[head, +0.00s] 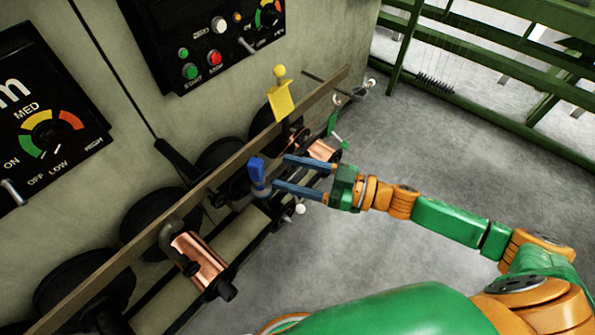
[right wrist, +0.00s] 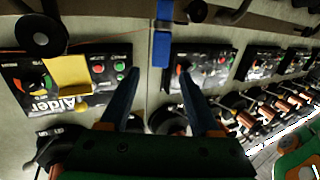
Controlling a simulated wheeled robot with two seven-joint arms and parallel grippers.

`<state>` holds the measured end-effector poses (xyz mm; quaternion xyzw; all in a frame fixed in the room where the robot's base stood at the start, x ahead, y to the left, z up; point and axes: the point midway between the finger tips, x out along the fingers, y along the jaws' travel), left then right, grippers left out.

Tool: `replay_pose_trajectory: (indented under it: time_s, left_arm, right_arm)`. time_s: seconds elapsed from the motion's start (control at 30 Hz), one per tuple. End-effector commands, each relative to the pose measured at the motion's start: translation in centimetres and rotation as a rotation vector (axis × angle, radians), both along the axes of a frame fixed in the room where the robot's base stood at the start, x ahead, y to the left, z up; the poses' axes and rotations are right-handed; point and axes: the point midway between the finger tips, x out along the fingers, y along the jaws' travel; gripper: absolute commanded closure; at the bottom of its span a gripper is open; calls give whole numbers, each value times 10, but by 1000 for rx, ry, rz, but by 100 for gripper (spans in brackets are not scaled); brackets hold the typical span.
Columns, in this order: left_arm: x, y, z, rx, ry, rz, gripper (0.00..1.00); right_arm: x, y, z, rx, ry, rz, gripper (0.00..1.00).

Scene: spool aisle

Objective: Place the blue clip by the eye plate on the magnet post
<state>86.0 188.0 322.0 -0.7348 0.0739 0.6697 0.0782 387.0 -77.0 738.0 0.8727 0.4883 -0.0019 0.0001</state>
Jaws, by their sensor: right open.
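The blue clip (head: 258,172) sits on the long brown rail, its upper part standing above the rail's edge. It also shows in the right wrist view as an upright blue strip (right wrist: 162,45), beyond the fingertips and between their lines. My right gripper (head: 281,173) is open and empty, its two blue-grey fingers pointing at the clip from the right. In the right wrist view the fingers (right wrist: 159,74) stand well apart. I cannot tell whether a fingertip touches the clip. I cannot make out the eye plate or the magnet post for certain. My left gripper is out of view.
The brown rail (head: 115,262) runs diagonally before the machine wall. Copper spools (head: 200,262) and black discs lie close by. The grey floor (head: 420,150) to the right is clear, up to a green rack (head: 480,105).

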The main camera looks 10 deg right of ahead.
Motion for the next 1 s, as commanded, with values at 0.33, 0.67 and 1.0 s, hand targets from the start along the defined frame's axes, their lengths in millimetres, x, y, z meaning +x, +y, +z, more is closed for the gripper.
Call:
replay_pose_trajectory:
  time_s: [0.33,0.67,1.0]
  left_arm:
    - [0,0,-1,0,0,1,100]
    - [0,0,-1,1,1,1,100]
    - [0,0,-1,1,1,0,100]
  right_arm:
    - [10,-26,-22,-31,9,-101,37]
    - [-118,-149,-354,-662,766,-780,37]
    - [-304,-110,-416,-889,1232,-659,37]
